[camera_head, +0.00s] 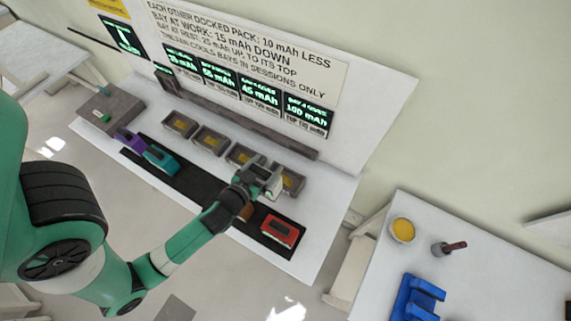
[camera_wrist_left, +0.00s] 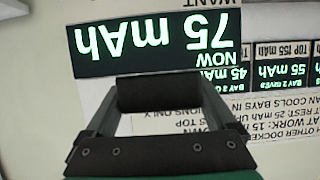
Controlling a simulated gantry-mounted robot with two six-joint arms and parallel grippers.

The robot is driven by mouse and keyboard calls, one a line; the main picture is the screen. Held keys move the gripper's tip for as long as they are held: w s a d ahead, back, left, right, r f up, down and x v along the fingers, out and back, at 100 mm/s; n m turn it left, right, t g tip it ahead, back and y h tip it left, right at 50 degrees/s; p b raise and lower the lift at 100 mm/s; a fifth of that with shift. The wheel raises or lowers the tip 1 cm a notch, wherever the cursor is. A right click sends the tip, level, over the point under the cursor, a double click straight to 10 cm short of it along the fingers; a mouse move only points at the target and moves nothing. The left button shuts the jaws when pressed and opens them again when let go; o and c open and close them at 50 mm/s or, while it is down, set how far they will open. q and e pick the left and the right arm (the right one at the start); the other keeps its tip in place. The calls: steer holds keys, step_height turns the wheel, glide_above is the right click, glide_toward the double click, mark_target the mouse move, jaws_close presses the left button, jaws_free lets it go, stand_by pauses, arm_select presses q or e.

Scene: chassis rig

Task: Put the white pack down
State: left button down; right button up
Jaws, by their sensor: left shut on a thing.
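My left gripper (camera_head: 262,182) is shut on the white pack (camera_head: 274,186), at the front left of the rightmost grey bay (camera_head: 293,181). The gripper hides part of the pack, and I cannot tell whether the pack touches the bay. In the left wrist view, the gripper (camera_wrist_left: 160,95) shows in the lower middle. Beyond it, a dark screen (camera_wrist_left: 155,40) reads "75 mAh" upside down, with "NOW" and "WANT" beside it. I cannot tell whether that screen is on the pack. My right gripper is not in view.
More grey bays (camera_head: 210,139) stand in a row to the left, under green-lettered screens (camera_head: 260,92). A black strip (camera_head: 195,180) bears a purple pack (camera_head: 130,141), a teal pack (camera_head: 160,158) and a red pack (camera_head: 279,231). A side table (camera_head: 480,270) stands at right.

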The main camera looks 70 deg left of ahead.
arm_select(q)
steer(key=w+a+f+b, duration=0.4)
steer(key=w+a+f, duration=0.1)
steer(key=w+f, duration=0.4)
steer(key=shift+w+f, duration=0.3)
steer(key=shift+f, duration=0.9)
steer(key=shift+f+b, duration=0.1)
steer(key=shift+b, duration=0.25)
jaws_free()
